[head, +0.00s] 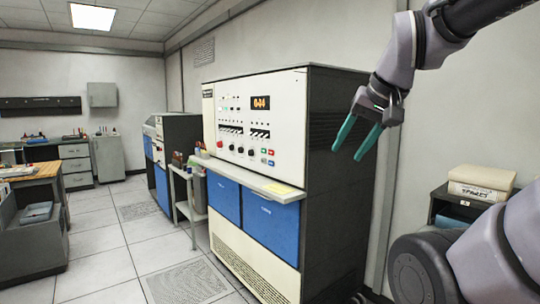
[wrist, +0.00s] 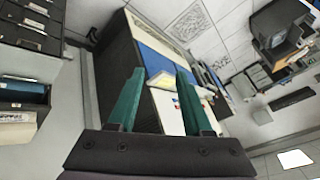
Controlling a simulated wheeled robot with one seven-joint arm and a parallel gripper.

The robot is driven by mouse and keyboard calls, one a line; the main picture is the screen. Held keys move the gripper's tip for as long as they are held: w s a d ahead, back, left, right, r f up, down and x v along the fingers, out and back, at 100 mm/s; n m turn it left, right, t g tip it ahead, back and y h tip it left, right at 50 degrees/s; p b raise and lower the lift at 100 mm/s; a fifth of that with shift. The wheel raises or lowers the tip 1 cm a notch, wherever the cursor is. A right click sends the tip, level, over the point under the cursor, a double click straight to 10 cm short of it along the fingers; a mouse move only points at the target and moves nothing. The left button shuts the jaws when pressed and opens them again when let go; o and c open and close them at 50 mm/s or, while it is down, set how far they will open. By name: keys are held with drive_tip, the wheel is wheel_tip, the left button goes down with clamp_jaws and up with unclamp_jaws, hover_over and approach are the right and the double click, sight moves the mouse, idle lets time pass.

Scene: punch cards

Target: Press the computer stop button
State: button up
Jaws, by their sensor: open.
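The computer (head: 285,110) is a tall cabinet with a cream control panel, an orange lit display (head: 260,102), switches, knobs and small buttons. Another red round control (head: 219,144) is at the lower left. I cannot read which is labelled stop. My gripper (head: 347,155) has teal fingers, spread and empty. In the head view it appears in front of the cabinet's dark side, right of the panel. In the wrist view my gripper (wrist: 160,72) points toward the tilted cabinet (wrist: 115,75).
A ledge (head: 262,183) with a yellowish pad juts out below the panel, above blue doors. A small cart (head: 188,190) stands left of the cabinet. A shelf with boxes (head: 480,182) is at the right. The tiled floor (head: 120,245) in front is clear.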

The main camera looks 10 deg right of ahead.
clamp_jaws()
idle(1.8)
